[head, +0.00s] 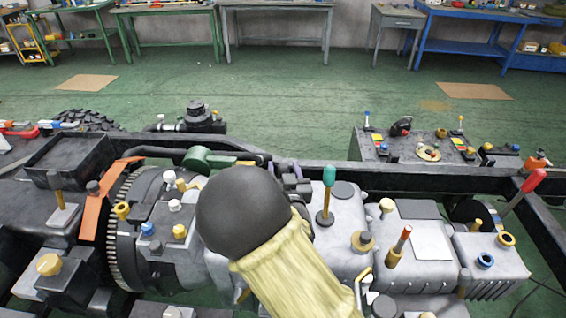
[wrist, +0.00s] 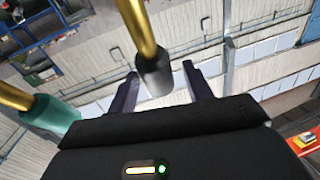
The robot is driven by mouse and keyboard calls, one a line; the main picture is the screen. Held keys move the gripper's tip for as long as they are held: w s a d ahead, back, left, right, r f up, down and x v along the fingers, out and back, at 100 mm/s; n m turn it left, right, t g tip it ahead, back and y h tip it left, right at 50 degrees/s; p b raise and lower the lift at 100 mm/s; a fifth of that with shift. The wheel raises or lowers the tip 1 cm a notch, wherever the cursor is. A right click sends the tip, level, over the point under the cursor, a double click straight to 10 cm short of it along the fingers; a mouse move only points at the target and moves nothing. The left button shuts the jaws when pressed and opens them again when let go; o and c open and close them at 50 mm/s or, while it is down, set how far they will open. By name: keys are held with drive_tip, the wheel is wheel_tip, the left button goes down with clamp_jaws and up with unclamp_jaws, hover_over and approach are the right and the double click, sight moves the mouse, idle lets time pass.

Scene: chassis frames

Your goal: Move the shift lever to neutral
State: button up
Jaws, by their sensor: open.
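In the wrist view, my gripper (wrist: 161,72) is open, with its two dark fingers apart. A lever with a gold rod and a dark grey cylindrical knob (wrist: 153,75) shows between the fingers, nearer the left one; I cannot tell if they touch. A second gold-rod lever with a teal knob (wrist: 52,121) is left of the gripper. In the head view, a teal-knobbed lever (head: 328,177) stands upright on the grey gearbox housing. Which lever is the shift lever is not marked.
A red-knobbed lever (head: 533,181) leans at the right, and a shorter red-tipped lever (head: 401,240) stands on the housing. A black frame rail (head: 440,175) runs behind. A control box (head: 420,150) is behind it. Green floor (head: 290,95) is clear towards the benches.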

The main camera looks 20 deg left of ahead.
drive_tip(key=shift+x, duration=1.15)
drive_tip(key=shift+c, duration=0.4)
clamp_jaws()
drive_tip(key=shift+s+a, duration=0.1)
drive_tip(key=shift+s, duration=0.05)
